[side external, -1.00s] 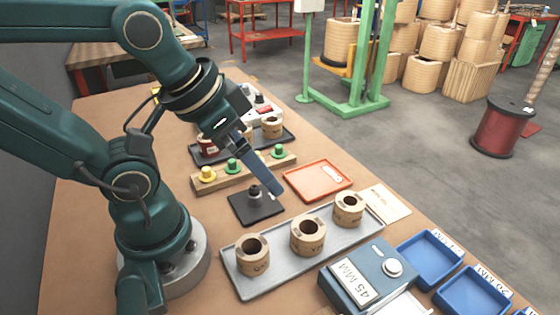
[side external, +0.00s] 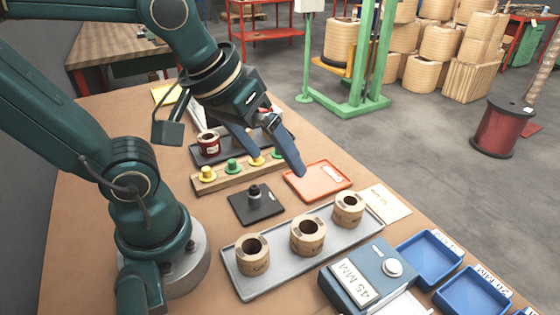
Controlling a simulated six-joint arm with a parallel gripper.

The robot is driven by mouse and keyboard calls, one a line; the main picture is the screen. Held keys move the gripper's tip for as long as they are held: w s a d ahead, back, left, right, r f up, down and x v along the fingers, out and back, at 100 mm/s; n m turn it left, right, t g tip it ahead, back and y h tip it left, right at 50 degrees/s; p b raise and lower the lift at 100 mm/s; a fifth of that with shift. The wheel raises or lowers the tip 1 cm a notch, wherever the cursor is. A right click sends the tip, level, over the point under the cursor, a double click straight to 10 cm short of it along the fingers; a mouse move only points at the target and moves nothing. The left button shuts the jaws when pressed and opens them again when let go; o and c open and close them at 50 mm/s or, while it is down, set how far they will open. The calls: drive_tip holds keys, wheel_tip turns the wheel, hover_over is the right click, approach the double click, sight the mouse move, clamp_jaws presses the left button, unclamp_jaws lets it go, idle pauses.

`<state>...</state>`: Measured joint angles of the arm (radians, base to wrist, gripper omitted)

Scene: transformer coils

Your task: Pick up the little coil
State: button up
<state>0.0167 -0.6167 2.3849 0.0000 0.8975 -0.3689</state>
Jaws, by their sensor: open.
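Three tan ring-shaped coils stand upright on a grey metal tray (side external: 285,268): a left coil (side external: 253,257), a middle coil (side external: 308,237) and a right coil (side external: 349,210). The right coil looks the smallest, though it is also farther from the camera. My gripper (side external: 278,164) is open and empty, its two blue fingers apart. It hangs above the area behind the black post plate, near the orange tray's left edge, well behind the coils.
A black plate with a post (side external: 256,204) and an orange tray (side external: 318,182) lie between. A wooden rack (side external: 220,177) holds yellow and green pegs. A blue gauge box marked 45 MM (side external: 360,280) and blue bins (side external: 430,258) stand at front right.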

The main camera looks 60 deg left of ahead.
drive_tip(key=w+d+f+n+g, duration=0.2)
drive_tip(key=w+f+n, duration=0.1)
drive_tip(key=w+n, duration=0.1)
drive_tip(key=g, duration=0.3)
hover_over(309, 227)
drive_tip(key=d, duration=0.1)
drive_tip(key=f, duration=0.6)
drive_tip(key=shift+s+f, duration=0.1)
drive_tip(key=shift+s, duration=0.25)
drive_tip(key=shift+s+d+f, duration=0.1)
drive_tip(key=shift+s+f, duration=0.05)
drive_tip(key=shift+f, duration=2.55)
drive_tip(key=c, duration=1.4)
